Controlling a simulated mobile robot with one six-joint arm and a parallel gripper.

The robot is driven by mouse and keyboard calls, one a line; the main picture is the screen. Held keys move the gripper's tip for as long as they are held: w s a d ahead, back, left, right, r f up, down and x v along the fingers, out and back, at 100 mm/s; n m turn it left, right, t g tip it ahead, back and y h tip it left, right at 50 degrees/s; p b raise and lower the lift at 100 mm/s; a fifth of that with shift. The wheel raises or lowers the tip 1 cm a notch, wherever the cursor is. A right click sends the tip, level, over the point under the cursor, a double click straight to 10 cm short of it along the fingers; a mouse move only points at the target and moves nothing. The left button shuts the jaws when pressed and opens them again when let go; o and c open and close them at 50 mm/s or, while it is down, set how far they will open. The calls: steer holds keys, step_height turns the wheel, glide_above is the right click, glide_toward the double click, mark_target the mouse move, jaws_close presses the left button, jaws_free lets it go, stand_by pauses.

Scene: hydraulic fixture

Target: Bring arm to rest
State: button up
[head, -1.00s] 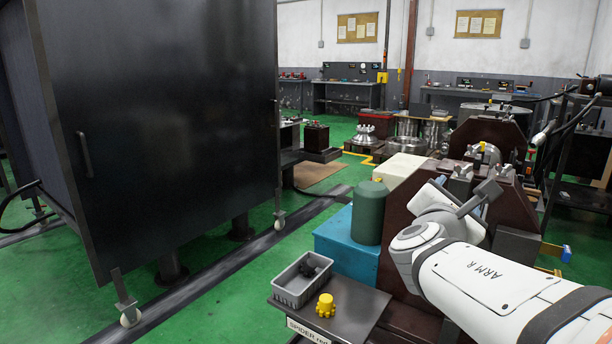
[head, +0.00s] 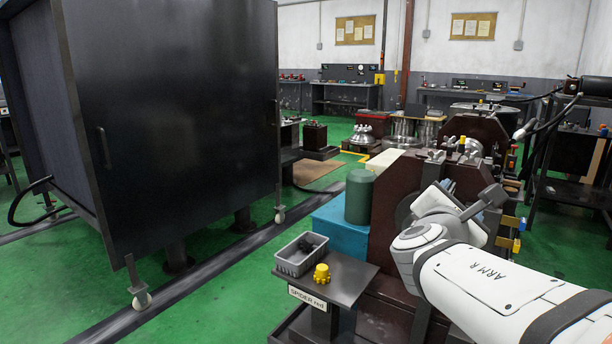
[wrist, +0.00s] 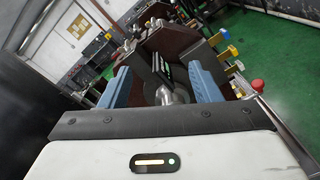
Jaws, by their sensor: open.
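My arm (head: 490,280), white with grey joints, reaches in from the lower right in the head view and is bent upward at its grey joint. My gripper (wrist: 163,86) shows in the wrist view as two blue fingers standing well apart, with nothing held between them. Beyond and between the fingers are a round metal part (wrist: 175,95) and the dark brown fixture (wrist: 165,45). In the head view the fingertips are hidden behind my arm.
A small shelf (head: 345,281) holds a grey bin (head: 290,262) and a yellow knobbed part (head: 321,274). Behind it stand a green cylinder (head: 359,197) and a blue box (head: 335,230). A large black cabinet (head: 180,110) fills the left. Green floor (head: 225,285) lies open between.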

steer(key=s+f+m+g+y+p, duration=0.35)
steer(key=s+m+g+p, duration=0.6)
steer(key=m+p, duration=0.45)
steer(key=s+a+r+m+g+y+p, duration=0.1)
steer(key=s+a+m+g+y+p, duration=0.1)
steer(key=s+a+m+y+p, duration=0.4)
steer(key=a+m+y+p, duration=0.1)
steer(key=a+m, duration=0.1)
steer(key=a, duration=0.3)
steer(key=shift+s+a+r, duration=0.2)
steer(key=shift+s+r, duration=0.15)
steer(key=shift+s, duration=0.05)
